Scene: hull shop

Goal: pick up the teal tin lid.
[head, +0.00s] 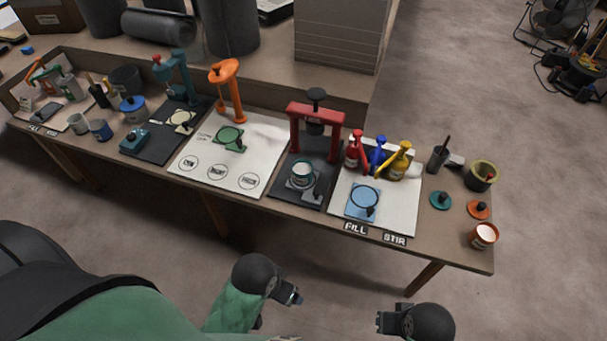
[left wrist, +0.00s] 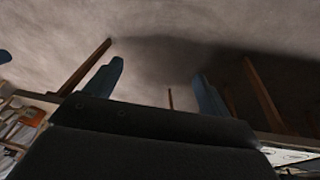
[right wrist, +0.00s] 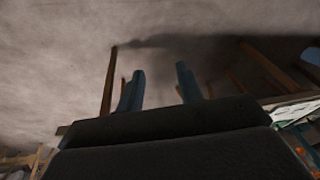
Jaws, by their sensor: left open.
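The teal tin lid (head: 440,200), a flat disc with a dark knob, lies on the bare table top near the right end. An orange lid (head: 478,210) lies just right of it. My left gripper (head: 294,296) is in front of the table, low and left of the lid, open and empty; its blue fingers (left wrist: 155,90) stand wide apart. My right gripper (head: 384,322) is also in front of the table, below the lid in the picture. Its fingers (right wrist: 160,88) stand apart with nothing between them. Both wrist views show floor and table legs, not the lid.
An orange tin (head: 484,236) stands at the table's right front corner. A dark green pot (head: 480,176) and a dark cup with a brush (head: 438,158) stand behind the lids. Red, blue and yellow bottles (head: 378,160) stand on a white mat (head: 403,212) to the left.

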